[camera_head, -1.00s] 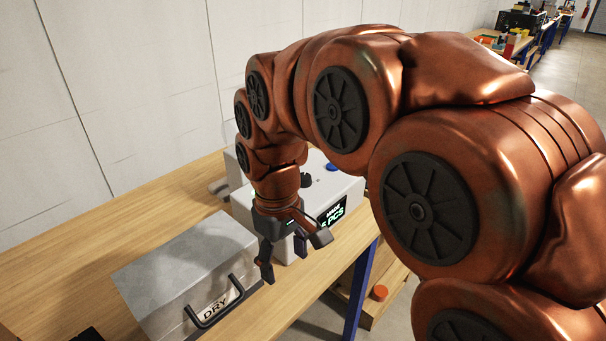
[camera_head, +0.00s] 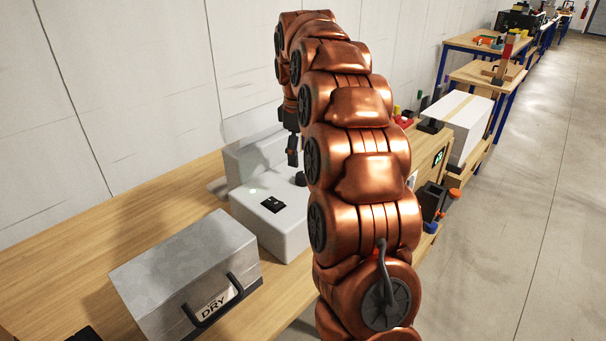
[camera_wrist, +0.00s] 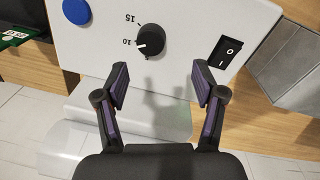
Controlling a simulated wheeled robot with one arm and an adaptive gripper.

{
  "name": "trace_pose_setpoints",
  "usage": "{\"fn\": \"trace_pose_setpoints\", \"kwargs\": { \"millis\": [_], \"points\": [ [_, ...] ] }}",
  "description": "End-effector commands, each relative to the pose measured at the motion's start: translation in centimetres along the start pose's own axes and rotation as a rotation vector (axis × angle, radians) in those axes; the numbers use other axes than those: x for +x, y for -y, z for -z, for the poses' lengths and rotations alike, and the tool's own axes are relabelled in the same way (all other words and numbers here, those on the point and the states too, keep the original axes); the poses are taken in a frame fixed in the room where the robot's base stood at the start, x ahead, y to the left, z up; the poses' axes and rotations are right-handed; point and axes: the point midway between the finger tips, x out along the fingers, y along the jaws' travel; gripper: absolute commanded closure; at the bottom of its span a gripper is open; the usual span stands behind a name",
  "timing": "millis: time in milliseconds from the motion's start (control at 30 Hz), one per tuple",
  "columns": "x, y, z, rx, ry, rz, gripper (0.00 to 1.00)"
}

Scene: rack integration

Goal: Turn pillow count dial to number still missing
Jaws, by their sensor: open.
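The black round dial (camera_wrist: 150,40) sits on the top of the white machine (camera_wrist: 185,15), in the upper middle of the wrist view. Its white pointer mark points left, near the number 10; 5, 10 and 15 are printed around it. My gripper (camera_wrist: 161,75) is open and empty, its two purple-padded fingers apart on either side below the dial, not touching it. In the head view my gripper (camera_head: 292,152) hangs above the back of the white machine (camera_head: 285,228). The dial (camera_head: 300,179) is partly hidden there by my arm.
A black rocker switch (camera_wrist: 224,51) lies right of the dial and a blue button (camera_wrist: 76,11) left of it. A grey case (camera_head: 180,262) labelled DRY stands left of the machine on the wooden table (camera_head: 130,215).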

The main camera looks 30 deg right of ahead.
Motion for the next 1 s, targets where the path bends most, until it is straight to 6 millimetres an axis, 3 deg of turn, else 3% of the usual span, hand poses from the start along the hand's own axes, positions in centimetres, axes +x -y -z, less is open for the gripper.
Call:
{"fn": "trace_pose_setpoints", "kwargs": {
  "millis": [133, 367, 800, 1000],
  "points": [
    [0.4, -1.2, 0.0, -0.010, 0.002, -0.004, 0.31],
    [1.5, -1.3, -0.1, -0.012, 0.003, -0.004, 0.31],
    [6.5, -1.2, -0.1, -0.010, 0.004, -0.001, 0.31],
    [7.7, -1.3, 0.0, -0.010, 0.001, -0.006, 0.31]
  ]
}}
